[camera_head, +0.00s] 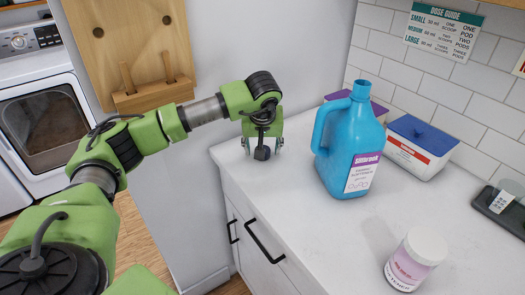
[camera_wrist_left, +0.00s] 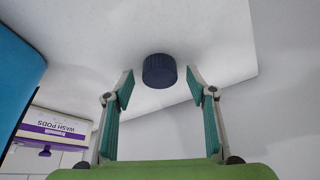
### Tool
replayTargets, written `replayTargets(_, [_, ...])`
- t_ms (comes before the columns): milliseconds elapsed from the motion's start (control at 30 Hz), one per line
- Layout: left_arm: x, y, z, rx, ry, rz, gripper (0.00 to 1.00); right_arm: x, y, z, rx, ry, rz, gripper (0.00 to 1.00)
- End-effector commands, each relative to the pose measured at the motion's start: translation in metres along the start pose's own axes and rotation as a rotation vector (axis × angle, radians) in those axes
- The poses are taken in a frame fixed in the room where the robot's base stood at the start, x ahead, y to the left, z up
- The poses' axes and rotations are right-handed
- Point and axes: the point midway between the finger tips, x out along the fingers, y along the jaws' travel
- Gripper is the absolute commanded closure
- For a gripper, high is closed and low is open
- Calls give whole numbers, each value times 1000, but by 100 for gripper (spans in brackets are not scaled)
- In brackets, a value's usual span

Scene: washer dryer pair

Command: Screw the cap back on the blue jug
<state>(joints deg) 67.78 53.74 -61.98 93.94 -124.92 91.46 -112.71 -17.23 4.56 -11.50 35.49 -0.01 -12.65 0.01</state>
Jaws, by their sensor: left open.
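The blue jug (camera_head: 350,140) stands upright on the white counter, its spout uncapped at the top. Part of it also shows at the left edge of the left wrist view (camera_wrist_left: 15,75). A dark blue ribbed cap (camera_wrist_left: 160,70) rests on the counter in the left wrist view. My left gripper (camera_head: 262,148) points down at the counter's back left corner, left of the jug. In the wrist view its open fingers (camera_wrist_left: 159,93) spread on either side of the cap, with gaps to it. In the head view I cannot clearly tell the cap from dark gripper parts. My right gripper is out of view.
A white tub with a blue lid (camera_head: 420,147) and a purple-topped box (camera_head: 375,108) stand behind the jug. A white bottle (camera_head: 415,260) stands at the front, a dark tray (camera_head: 500,205) at right. The counter's middle (camera_head: 300,205) is clear. A wall adjoins the left corner.

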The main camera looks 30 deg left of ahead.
Motion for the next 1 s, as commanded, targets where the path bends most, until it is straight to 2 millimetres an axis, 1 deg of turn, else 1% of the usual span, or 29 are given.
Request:
replayTargets(233, [0, 0, 0, 0, 0, 0, 49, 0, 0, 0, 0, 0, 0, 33])
replayTargets(300, [0, 0, 0, 0, 1, 0, 65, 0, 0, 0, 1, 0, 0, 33])
replayTargets(367, [0, 0, 0, 0, 1, 0, 77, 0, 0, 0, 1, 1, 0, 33])
replayTargets(767, [-2, 0, -1, 0, 1, 1, 77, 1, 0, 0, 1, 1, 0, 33])
replayTargets(867, [-7, 0, -4, -1, 3, 1, 77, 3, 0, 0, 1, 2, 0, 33])
replayTargets(967, [-17, 1, -8, -1, 5, 3, 77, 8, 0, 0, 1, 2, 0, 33])
replayTargets(1000, [-23, 1, -11, -1, 5, 3, 77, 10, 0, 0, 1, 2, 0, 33])
